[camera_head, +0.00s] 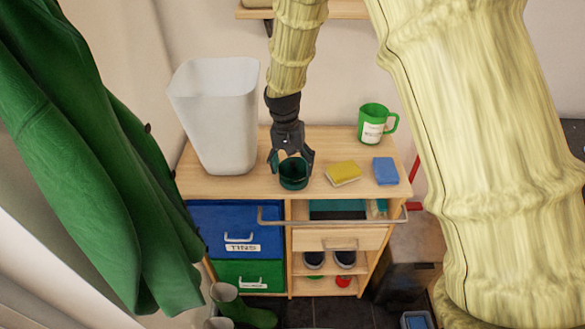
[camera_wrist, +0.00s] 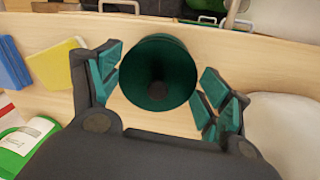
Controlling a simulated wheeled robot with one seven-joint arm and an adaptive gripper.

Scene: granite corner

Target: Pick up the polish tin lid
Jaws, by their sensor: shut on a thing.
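The polish tin lid (camera_head: 293,181) is a dark green, round, hollow piece near the front middle of the wooden cabinet top. In the wrist view the lid (camera_wrist: 158,72) shows as a dark green disc with a darker centre, between the teal-padded fingers. My gripper (camera_head: 292,163) comes down from above and is shut on the lid. In the wrist view my gripper (camera_wrist: 160,88) has one finger on each side of it. I cannot tell whether the lid touches the cabinet top or hangs just above it.
A white bin (camera_head: 215,115) stands left on the cabinet top (camera_head: 240,187). A yellow sponge (camera_head: 343,173), a blue sponge (camera_head: 385,171) and a green mug (camera_head: 374,124) are to the right. A metal rail (camera_head: 335,221) runs along the front. A green coat (camera_head: 95,170) hangs at left.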

